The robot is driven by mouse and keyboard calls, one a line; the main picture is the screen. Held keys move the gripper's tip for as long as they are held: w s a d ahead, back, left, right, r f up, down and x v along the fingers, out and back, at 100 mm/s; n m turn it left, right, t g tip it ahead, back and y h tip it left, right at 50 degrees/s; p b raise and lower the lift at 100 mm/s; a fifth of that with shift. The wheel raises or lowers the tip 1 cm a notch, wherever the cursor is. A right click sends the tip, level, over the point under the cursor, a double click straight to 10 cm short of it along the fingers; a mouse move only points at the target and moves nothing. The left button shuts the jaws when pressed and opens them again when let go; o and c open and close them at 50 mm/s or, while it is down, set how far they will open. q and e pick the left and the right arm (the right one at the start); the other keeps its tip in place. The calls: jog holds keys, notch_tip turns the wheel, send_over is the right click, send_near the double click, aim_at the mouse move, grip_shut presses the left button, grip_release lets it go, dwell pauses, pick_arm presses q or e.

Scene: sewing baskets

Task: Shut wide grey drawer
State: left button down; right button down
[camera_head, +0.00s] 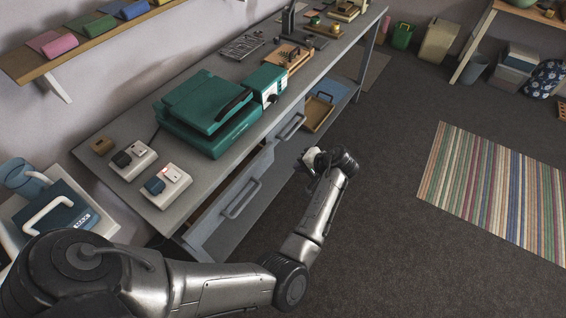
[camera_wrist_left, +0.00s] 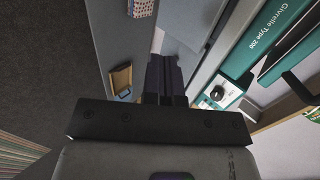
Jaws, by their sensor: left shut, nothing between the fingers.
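The wide grey drawer (camera_head: 232,212) is under the near part of the workbench. Its front stands out from the bench, and a dark brownish gap shows behind its top edge. Its bar handle (camera_head: 243,198) faces the aisle. My left gripper (camera_head: 308,166) is to the right of the drawer front, apart from it in the head view. In the left wrist view my left gripper's fingers (camera_wrist_left: 165,72) are together and empty, with grey panels beyond them; I cannot tell which panel is the drawer. My right gripper is not in view.
A teal machine (camera_head: 205,110) and two switch boxes (camera_head: 168,185) stand on the workbench (camera_head: 120,190). A second grey drawer (camera_head: 289,128) is further along. A wooden tray (camera_head: 318,113) sits on the lower shelf. The floor beside the bench is clear up to a striped rug (camera_head: 495,185).

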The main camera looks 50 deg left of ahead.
aim_at(266, 157)
pick_arm(q)
jog(key=x, duration=0.3)
jog(key=r+x, duration=0.1)
jog(key=x, duration=0.3)
jog(key=a+x, duration=0.1)
jog(key=x, duration=0.3)
jog(key=shift+s+a+b, duration=0.25)
jog(key=shift+b, duration=0.15)
jog(key=shift+s+a, duration=0.2)
jog(key=shift+a, duration=0.5)
jog(key=a, duration=0.2)
jog(key=s+a+p, duration=0.1)
jog(key=a, duration=0.1)
jog(key=shift+s+a+r+p, duration=0.1)
jog(key=shift+s+a+p, duration=0.05)
jog(key=shift+p, duration=0.15)
jog(key=shift+f, duration=0.2)
